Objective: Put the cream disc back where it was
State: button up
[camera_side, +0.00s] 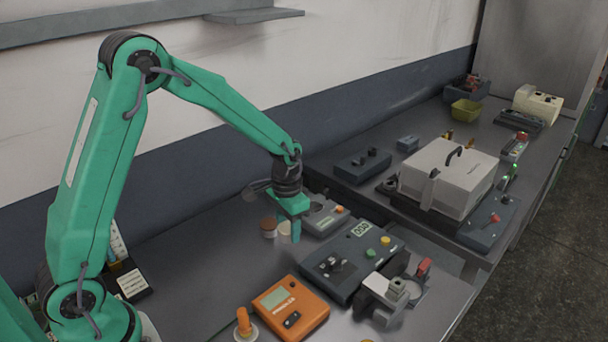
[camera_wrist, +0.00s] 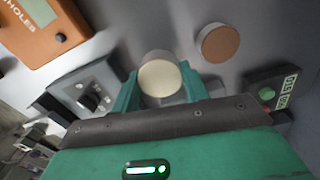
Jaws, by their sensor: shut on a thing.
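The cream disc (camera_wrist: 160,78) sits between the two green fingers of my gripper (camera_wrist: 160,92) in the wrist view, and the jaws are shut on it. In the side view the cream disc (camera_side: 284,229) shows just left of the finger of my gripper (camera_side: 291,230), low over the grey bench. I cannot tell whether it touches the bench. A brown disc (camera_side: 268,226) is close beside it on the left; it also shows in the wrist view (camera_wrist: 219,43), apart from my fingers.
A grey device (camera_side: 325,217) stands close right of my gripper. A dark control box (camera_side: 350,262) and an orange meter (camera_side: 291,307) lie nearer the camera. A dark round pan-like thing (camera_side: 258,186) shows behind my gripper.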

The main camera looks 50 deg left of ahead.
aim_at(288, 238)
jog(key=shift+w+a+f, duration=0.1)
jog(key=shift+a, duration=0.05)
jog(key=shift+f, duration=2)
jog(key=shift+f, duration=0.1)
jog(key=o, duration=1.2)
jog(key=shift+c, duration=0.2)
notch_tip(288, 238, up, 11)
jog(key=shift+r, duration=0.65)
